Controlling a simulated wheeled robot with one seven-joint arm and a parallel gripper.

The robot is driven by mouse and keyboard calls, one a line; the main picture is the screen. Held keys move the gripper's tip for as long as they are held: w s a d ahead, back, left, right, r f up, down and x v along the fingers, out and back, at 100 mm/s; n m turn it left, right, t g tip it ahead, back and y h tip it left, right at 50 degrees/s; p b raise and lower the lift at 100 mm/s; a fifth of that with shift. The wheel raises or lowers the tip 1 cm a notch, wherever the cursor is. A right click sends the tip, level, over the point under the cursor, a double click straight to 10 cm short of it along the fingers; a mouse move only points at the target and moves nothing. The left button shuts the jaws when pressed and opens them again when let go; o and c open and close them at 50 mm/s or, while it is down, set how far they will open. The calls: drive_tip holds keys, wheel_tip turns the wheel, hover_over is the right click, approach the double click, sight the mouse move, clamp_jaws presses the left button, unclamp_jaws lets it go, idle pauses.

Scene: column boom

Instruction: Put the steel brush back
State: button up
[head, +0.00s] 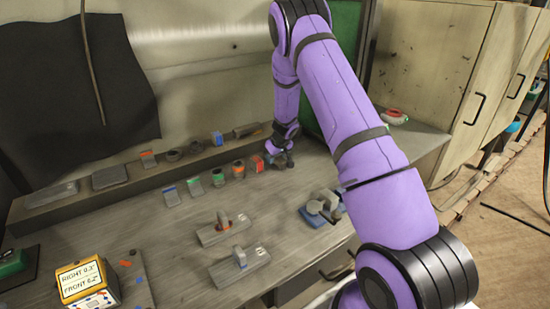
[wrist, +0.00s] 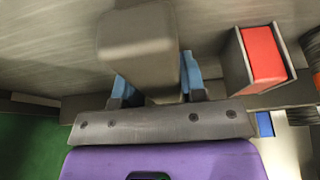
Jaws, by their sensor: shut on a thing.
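My gripper (head: 281,160) is low over the back right of the grey workbench, at the right end of a row of small things. In the wrist view its blue fingers (wrist: 157,88) are shut on a grey block-like thing (wrist: 140,45) with rounded edges. I cannot tell from its visible face whether this is the steel brush. The held thing is mostly hidden in the head view. A grey box-shaped thing with a red top (wrist: 262,52) is close beside it in the wrist view, to the right.
Small things with blue (head: 170,193), green (head: 195,187) and orange (head: 238,168) parts line the bench. A raised ledge (head: 120,186) runs behind them. Two grey blocks (head: 210,238) (head: 225,276) with upright pieces stand in front. A yellow labelled box (head: 88,281) is at front left.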

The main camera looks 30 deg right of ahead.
drive_tip(key=o, duration=1)
drive_tip(key=shift+f, duration=0.1)
drive_tip(key=s+a+r+m+t+h, duration=0.1)
drive_tip(key=s+r+t, duration=0.15)
drive_tip(key=r, duration=1.15)
drive_tip(key=s+a+r+t+h, duration=0.1)
drive_tip(key=s+r+t, duration=0.15)
drive_tip(key=r, duration=1.25)
drive_tip(key=s+a+r+m+h, duration=0.1)
drive_tip(key=s+r+m+h, duration=0.1)
drive_tip(key=s+r, duration=0.7)
drive_tip(key=s+a+r+n+g+y, duration=0.1)
drive_tip(key=s+a, duration=0.4)
drive_tip(key=s, duration=0.5)
drive_tip(key=s+a+g+y, duration=0.1)
drive_tip(key=s+a, duration=0.4)
drive_tip(key=s, duration=0.5)
drive_tip(key=s+a+r+n+g+y, duration=0.1)
drive_tip(key=s+a, duration=0.4)
drive_tip(key=s, duration=0.6)
drive_tip(key=shift+a+r+n+g+y, duration=0.3)
drive_tip(key=shift+r+g+y, duration=0.1)
drive_tip(key=shift+g, duration=0.1)
drive_tip(key=shift+d, duration=0.1)
